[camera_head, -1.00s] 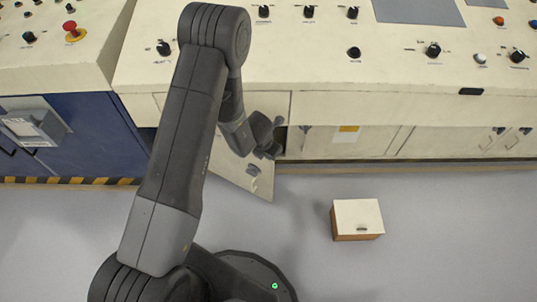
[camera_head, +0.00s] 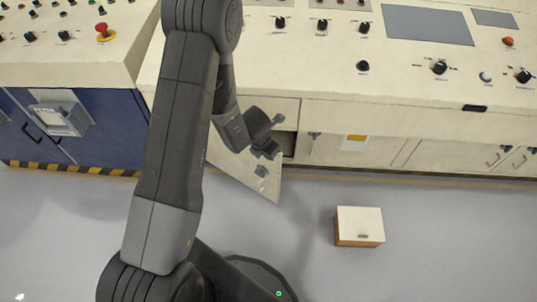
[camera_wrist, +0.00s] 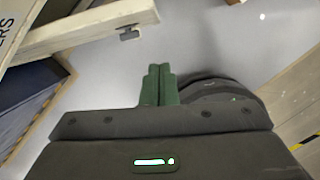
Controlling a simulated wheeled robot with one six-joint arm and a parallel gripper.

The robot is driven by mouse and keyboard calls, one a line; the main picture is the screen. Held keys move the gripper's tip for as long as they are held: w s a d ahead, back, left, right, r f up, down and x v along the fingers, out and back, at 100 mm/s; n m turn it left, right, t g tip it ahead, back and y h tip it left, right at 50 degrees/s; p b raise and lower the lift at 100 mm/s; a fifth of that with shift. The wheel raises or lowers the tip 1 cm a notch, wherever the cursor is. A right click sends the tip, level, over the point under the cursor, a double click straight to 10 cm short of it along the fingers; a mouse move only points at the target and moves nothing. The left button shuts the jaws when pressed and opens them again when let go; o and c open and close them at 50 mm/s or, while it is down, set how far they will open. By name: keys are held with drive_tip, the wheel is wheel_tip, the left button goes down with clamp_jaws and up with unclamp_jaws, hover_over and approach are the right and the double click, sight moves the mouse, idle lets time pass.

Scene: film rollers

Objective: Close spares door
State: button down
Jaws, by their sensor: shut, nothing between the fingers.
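A cream cabinet door (camera_head: 268,185) hangs open below the console in the head view, swung out over the floor. My gripper (camera_head: 265,151) is in front of the cabinet opening, close to the door's upper edge. Whether it touches the door cannot be told. In the wrist view my gripper's green fingers (camera_wrist: 158,84) are shut with nothing between them. A cream panel edge (camera_wrist: 85,30) with a small dark handle lies to their upper left, apart from the fingertips. My arm hides part of the door and the cabinet front in the head view.
A small box with a white top (camera_head: 360,222) stands on the floor at the right. The cream console (camera_head: 330,100) runs along the back, and a blue cabinet (camera_head: 100,125) with a striped base is at the left. Grey floor is clear between the door and the box.

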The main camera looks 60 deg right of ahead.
drive_tip(key=w+a+f+m+t+h+b, duration=0.1)
drive_tip(key=w+a+m+t+b, duration=0.15)
drive_tip(key=m, duration=1.05)
drive_tip(key=w+a+f+m+t+h+b, duration=0.1)
drive_tip(key=w+f+m+b, duration=0.2)
drive_tip(key=m, duration=1)
drive_tip(key=s+a+m+g+h+b, duration=0.25)
drive_tip(key=m+h+b, duration=0.25)
drive_tip(key=m, duration=2.1)
drive_tip(key=d+r+p+x, duration=0.1)
drive_tip(key=r+x, duration=0.1)
drive_tip(key=x, duration=1)
drive_tip(key=shift+s+d+m+g, duration=0.3)
drive_tip(key=shift+d, duration=0.15)
